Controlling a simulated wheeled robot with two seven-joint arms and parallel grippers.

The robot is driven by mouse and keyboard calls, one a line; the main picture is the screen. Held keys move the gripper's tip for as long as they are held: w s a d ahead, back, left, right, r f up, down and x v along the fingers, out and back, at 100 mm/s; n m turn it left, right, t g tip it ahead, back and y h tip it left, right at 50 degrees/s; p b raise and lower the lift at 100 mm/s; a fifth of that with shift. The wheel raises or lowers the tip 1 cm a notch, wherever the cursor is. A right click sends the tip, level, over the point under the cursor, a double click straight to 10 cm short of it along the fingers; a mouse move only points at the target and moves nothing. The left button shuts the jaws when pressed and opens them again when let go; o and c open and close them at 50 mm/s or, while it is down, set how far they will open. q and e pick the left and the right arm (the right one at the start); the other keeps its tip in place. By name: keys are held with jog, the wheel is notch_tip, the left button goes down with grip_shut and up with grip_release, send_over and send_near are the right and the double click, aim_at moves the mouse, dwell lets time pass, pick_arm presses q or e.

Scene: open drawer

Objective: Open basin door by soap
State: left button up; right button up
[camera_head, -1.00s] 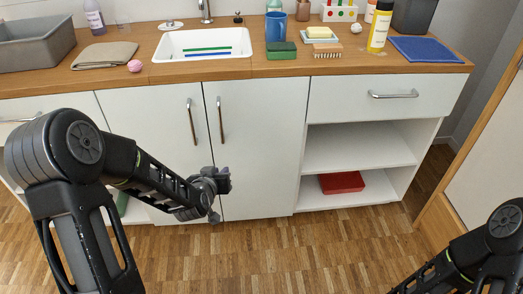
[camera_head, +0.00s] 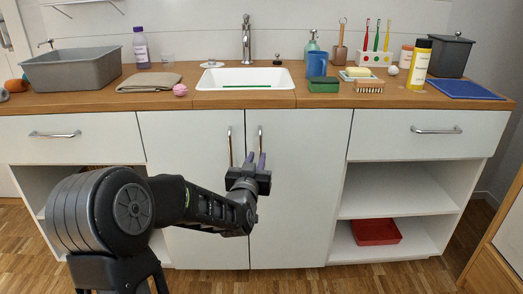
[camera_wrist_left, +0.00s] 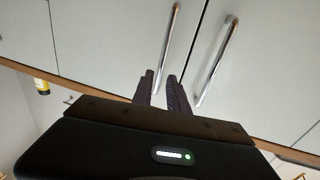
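The basin cabinet has a left door (camera_head: 190,195) and a right door (camera_head: 305,190), both closed, each with a vertical metal bar handle. The left door's handle (camera_head: 230,145) and the right door's handle (camera_head: 261,138) stand side by side. My left gripper (camera_head: 256,160) is open with a narrow gap, its fingers at the lower part of the right door's handle. A yellow soap bar (camera_head: 358,72) lies on the counter at right. My right gripper is not in view.
The sink (camera_head: 245,78) is set in the wooden counter above the doors. Drawers with horizontal handles flank the doors, the right one (camera_head: 430,135) above open shelves holding a red box (camera_head: 376,232). A purple bottle (camera_head: 141,48) stands left of the sink.

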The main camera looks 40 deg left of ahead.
aim_at(260, 149)
pick_arm(q)
jog(key=b+x, duration=0.1)
jog(key=x, duration=0.5)
jog(key=shift+w+a, duration=0.2)
jog(key=shift+w, duration=0.1)
jog(key=shift+c, duration=0.5)
grip_shut()
dwell(0.6)
